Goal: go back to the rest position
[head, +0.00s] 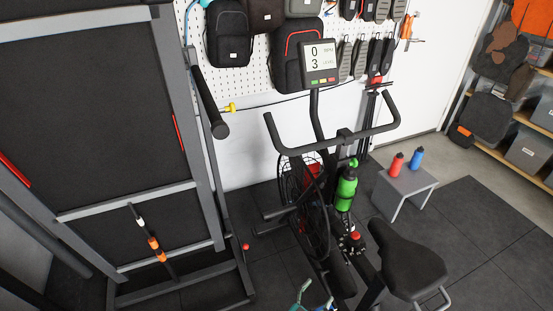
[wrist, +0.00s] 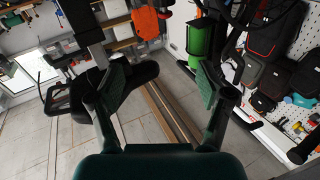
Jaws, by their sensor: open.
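My gripper (wrist: 160,88) is open in the wrist view, with its two dark green fingers wide apart and nothing between them. In the head view, small teal parts show at the bottom edge; I cannot tell if they are my gripper. The exercise bike (head: 345,140) stands in the middle of the head view. Its display (head: 319,62) reads 0 and 3. A green bottle (head: 346,188) stands upright on the bike's frame. A green object (wrist: 203,38) shows beyond the right finger in the wrist view; I cannot tell if it is that bottle.
A folded treadmill (head: 105,100) stands at the left. A red bottle (head: 397,163) and a blue bottle (head: 416,159) stand on a small grey stool (head: 408,183). Bags hang on a pegboard (head: 260,80) behind the bike. Shelves (head: 520,122) stand at the right, with open floor before them.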

